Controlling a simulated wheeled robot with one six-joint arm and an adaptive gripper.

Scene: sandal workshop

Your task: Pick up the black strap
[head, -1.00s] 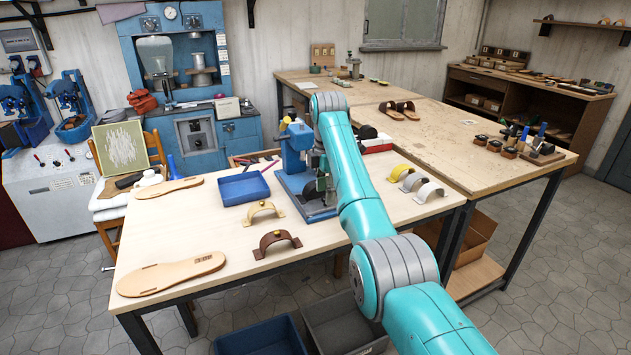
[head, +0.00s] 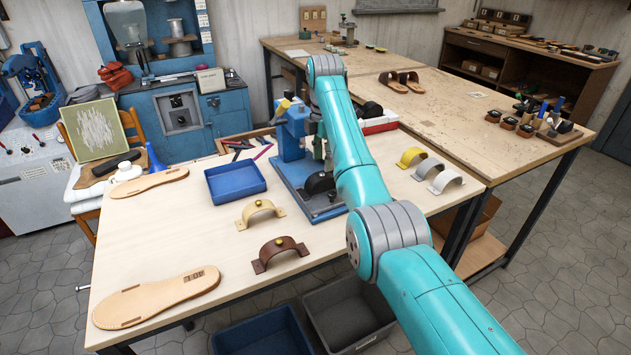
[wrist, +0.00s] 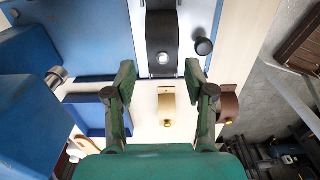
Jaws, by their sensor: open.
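The black strap (head: 319,183) is a curved band on the base of the blue press (head: 293,140), partly hidden by my arm in the head view. In the wrist view the black strap (wrist: 161,32) runs down from the top edge, with a round metal snap near its lower end. My gripper (wrist: 160,74) is open and empty, one green finger on each side of the strap's lower end in the picture. I cannot tell how high it is above the strap.
A cream strap (head: 261,212) and a brown strap (head: 280,252) lie in front of the press. A blue tray (head: 235,181) is to its left. Yellow, grey and white straps (head: 446,182) lie to the right. A black knob (wrist: 204,46) stands beside the black strap.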

